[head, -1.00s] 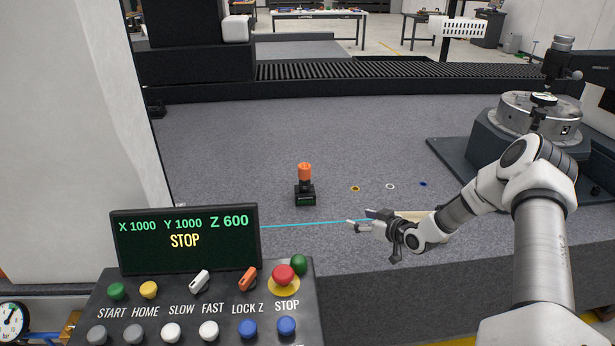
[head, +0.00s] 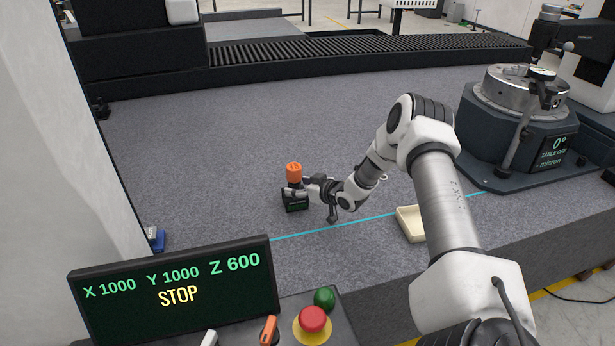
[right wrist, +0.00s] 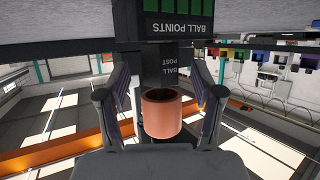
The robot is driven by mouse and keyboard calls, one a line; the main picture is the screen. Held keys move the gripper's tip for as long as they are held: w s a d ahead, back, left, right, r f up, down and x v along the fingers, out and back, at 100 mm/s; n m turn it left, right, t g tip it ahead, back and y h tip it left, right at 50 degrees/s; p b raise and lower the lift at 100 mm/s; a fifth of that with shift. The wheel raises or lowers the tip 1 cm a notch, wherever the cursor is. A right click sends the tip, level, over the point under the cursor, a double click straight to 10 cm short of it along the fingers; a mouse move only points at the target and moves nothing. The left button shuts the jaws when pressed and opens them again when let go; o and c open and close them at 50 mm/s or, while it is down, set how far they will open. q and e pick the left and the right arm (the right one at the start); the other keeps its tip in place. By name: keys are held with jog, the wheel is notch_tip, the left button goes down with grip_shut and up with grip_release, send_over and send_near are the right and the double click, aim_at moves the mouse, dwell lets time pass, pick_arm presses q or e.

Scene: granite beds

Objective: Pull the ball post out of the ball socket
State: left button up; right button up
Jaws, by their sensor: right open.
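The ball post has an orange top (head: 294,172) and stands upright in the ball socket, a black block (head: 296,204) on the grey granite. My right gripper (head: 302,187) is at the post, just below its orange top in the head view. In the right wrist view the open fingers (right wrist: 160,105) stand on either side of the orange top (right wrist: 161,118), with gaps at both sides. The dark post section (right wrist: 158,70) and the block labelled BALL POINTS (right wrist: 178,22) show upside down behind it. My left gripper is not in view.
A beige tray (head: 408,224) lies on the granite behind my right arm. A control panel with a display (head: 175,285) is in front. A rotary table (head: 520,125) stands at the right. A small blue object (head: 155,240) is by the white column. The granite behind the socket is clear.

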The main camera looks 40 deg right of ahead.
aim_at(298, 168)
jog(key=shift+w+f, duration=0.3)
jog(key=shift+w, duration=0.25)
jog(key=shift+s+r, duration=0.15)
jog(key=shift+r, duration=0.15)
jog(key=shift+f, duration=0.15)
grip_shut()
jog(key=shift+r, duration=0.25)
jog(key=shift+r+p, duration=2.95)
jog(key=shift+r, duration=0.25)
jog(key=shift+f, duration=0.1)
